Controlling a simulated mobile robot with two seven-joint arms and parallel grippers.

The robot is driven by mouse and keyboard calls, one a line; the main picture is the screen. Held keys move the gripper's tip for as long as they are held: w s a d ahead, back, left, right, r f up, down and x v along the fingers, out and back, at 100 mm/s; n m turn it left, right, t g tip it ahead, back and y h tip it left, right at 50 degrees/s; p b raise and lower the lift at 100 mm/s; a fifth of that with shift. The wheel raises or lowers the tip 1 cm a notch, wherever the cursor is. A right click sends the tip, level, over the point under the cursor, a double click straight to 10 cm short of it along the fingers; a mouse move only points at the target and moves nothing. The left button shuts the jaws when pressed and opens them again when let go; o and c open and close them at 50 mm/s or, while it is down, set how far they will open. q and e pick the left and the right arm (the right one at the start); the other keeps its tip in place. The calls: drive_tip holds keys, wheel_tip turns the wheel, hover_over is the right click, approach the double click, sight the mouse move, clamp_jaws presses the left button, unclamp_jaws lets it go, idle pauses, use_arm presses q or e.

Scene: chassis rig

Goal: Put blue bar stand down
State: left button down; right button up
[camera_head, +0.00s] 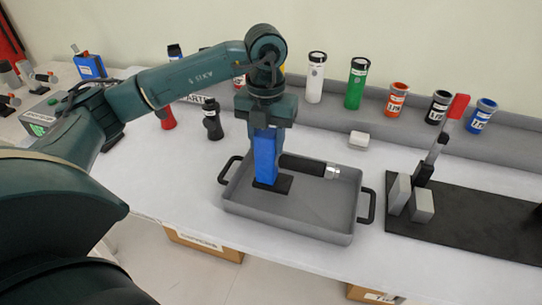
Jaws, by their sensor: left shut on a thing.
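The blue bar stand (265,160) is an upright blue block on a flat black base. My left gripper (266,122) is above it, pointing down, shut on its upper part. The stand is over the left half of a grey tray (310,226) with black side handles. Its base appears at or very near the tray floor; I cannot tell whether it touches. The fingertips are partly hidden by the gripper body. My right gripper is not in view.
A black cylinder with a silver end (318,167) lies in the tray, right of the stand. A black mat (465,222) with a red-handled clamp (440,135) is to the right. Several labelled cylinders, one green (355,84), stand along the back. The tray's front right floor is clear.

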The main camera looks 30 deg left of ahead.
sight(267, 155)
use_arm(q)
wheel_tip(267, 155, down, 4)
drive_tip(key=shift+r, duration=0.25)
drive_tip(key=shift+f, duration=0.25)
drive_tip(key=shift+f, duration=0.2)
drive_tip(key=c, duration=0.8)
unclamp_jaws()
drive_tip(key=shift+c, duration=0.2)
